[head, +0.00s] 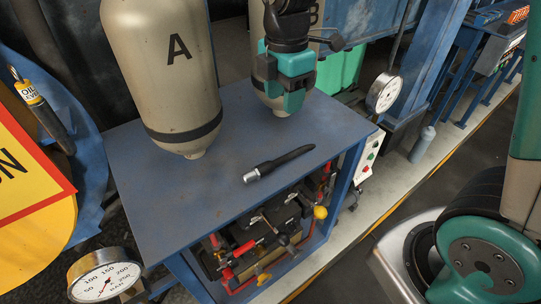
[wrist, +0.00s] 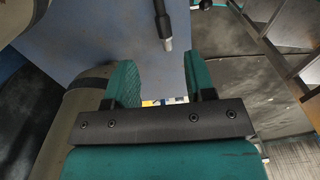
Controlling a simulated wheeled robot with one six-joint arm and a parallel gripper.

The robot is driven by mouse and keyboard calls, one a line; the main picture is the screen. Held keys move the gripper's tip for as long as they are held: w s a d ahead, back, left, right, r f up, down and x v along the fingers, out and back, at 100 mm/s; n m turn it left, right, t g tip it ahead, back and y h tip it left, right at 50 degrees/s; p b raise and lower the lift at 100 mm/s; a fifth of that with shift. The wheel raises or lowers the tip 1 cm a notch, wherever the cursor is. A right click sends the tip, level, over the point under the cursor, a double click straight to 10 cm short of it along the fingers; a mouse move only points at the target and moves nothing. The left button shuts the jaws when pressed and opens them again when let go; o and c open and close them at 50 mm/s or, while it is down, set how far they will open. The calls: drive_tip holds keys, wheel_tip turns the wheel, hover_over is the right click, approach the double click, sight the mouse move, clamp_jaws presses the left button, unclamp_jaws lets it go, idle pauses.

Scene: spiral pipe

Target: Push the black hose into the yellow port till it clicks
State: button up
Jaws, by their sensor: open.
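The black hose (head: 288,158) lies on the blue table top, with a silver metal end (head: 251,177) toward the left front. In the wrist view the hose (wrist: 161,8) shows at the top, beyond and between the fingertips, with its metal end pointing down. My teal gripper (head: 281,98) is open and empty, above the table behind the hose, in front of the right tank. Its two fingers (wrist: 160,65) stand apart in the wrist view and do not touch the hose. I cannot pick out the yellow port for certain; yellow round parts (head: 320,212) show among the pipework below the table top.
A large beige tank marked A (head: 165,65) stands over the table's left back, and a second tank (head: 280,106) is behind my gripper. Gauges (head: 384,92) (head: 104,276) flank the table. The blue table top (head: 190,200) is clear around the hose.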

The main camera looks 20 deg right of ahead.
drive_tip(key=p, duration=0.2)
hover_over(281, 159)
wheel_tip(281, 159, down, 12)
drive_tip(key=shift+r, duration=0.15)
drive_tip(key=shift+f+p, duration=0.6)
drive_tip(key=shift+f, duration=2.25)
clamp_jaws()
